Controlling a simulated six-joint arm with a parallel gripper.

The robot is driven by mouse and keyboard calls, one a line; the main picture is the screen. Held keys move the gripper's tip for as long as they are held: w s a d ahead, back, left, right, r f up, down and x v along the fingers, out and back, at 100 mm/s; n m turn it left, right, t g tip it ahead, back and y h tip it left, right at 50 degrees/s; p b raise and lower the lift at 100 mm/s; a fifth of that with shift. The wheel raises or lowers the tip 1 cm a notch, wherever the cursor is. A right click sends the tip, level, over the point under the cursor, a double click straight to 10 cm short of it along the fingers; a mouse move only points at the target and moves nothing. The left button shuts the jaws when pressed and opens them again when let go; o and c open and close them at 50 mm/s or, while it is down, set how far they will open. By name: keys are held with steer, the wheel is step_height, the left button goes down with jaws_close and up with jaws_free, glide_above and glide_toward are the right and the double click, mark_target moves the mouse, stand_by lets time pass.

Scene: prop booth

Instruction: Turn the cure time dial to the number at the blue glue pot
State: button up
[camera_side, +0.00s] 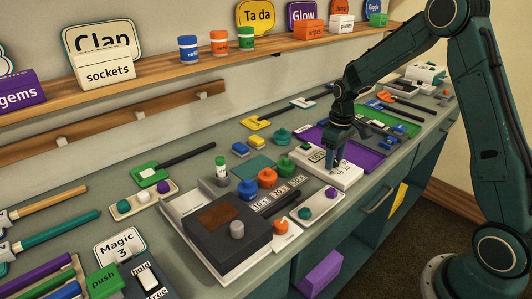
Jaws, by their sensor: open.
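The blue glue pot (247,189) stands at the left end of a row of pots, beside an orange pot (267,177) and a green pot (285,165). Number labels lie in front of them; the one at the blue pot appears to read 10 s (261,204). My gripper (335,165) is open and low over a white box (346,178) with small numbers on its top. The gripper hides part of this box, so I cannot tell whether the dial is between its fingers. An orange knob (281,226) sits on a white panel nearer the front.
A dark grey machine with a grey knob (237,229) stands on a white base left of the gripper. A small tray (318,207) with a teal and a purple knob lies in front. A purple mat (366,159) lies right of the white box. A shelf (150,72) runs along the wall.

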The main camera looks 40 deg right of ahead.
mark_target(335, 162)
step_height(335, 162, up, 14)
stand_by(0.8)
steer(key=s+a+r+t, duration=0.3)
steer(key=s+a+r, duration=0.55)
steer(key=s, duration=0.25)
steer(key=s+a+f+t, duration=0.1)
steer(key=s+a, duration=0.2)
steer(key=s, duration=0.4)
steer(key=s+a+f+m+t, duration=0.1)
steer(key=s+a, duration=0.2)
steer(key=s, duration=0.3)
steer(key=shift+s+f+t, duration=0.2)
steer(key=shift+s+t, duration=0.1)
steer(key=shift+s, duration=0.05)
steer(key=shift+a, duration=0.1)
stand_by(0.6)
